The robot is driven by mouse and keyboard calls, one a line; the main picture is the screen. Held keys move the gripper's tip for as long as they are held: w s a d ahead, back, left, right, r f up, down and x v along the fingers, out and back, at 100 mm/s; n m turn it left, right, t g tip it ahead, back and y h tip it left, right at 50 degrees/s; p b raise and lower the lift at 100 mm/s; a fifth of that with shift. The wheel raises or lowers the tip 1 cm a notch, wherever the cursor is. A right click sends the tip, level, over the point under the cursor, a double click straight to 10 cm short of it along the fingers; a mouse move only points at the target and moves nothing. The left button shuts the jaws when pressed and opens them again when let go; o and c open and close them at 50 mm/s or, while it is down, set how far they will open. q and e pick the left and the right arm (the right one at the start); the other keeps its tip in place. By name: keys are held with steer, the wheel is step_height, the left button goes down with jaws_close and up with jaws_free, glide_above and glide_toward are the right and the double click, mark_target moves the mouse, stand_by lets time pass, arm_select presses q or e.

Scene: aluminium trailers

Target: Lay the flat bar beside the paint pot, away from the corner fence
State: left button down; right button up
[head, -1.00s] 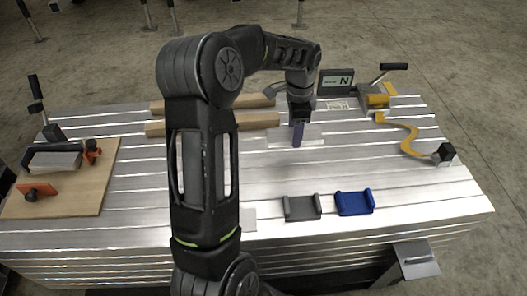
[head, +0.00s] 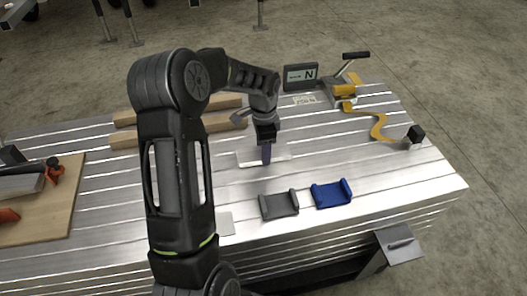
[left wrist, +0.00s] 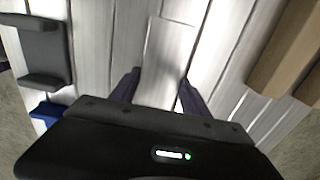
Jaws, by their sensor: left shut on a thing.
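My left gripper (head: 266,158) points down over the middle of the trailer bed, shut on a pale, thin flat bar (head: 281,153). In the left wrist view the bar (left wrist: 170,55) shows as a smooth light-grey plate between the two dark fingers (left wrist: 158,82). The bar lies flat, close to the bed; I cannot tell whether it touches it. Nothing I can make out as a paint pot or a corner fence is in view. My right gripper is not in view.
A grey bracket (head: 279,207) and a blue bracket (head: 331,194) stand nearer me. Wooden bars (head: 190,131) lie behind left. A display (head: 301,77), a yellow clamp (head: 345,95) and a yellow curved strip (head: 379,128) are at the back right. A wooden board (head: 50,210) is left.

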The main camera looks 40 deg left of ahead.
arm_select(q)
steer(key=shift+f, duration=0.1)
steer(key=shift+f, duration=0.15)
steer(key=c, duration=0.5)
jaws_free()
step_height(320, 180, up, 12)
steer(key=p, duration=0.3)
steer(key=shift+r, duration=0.2)
stand_by(0.3)
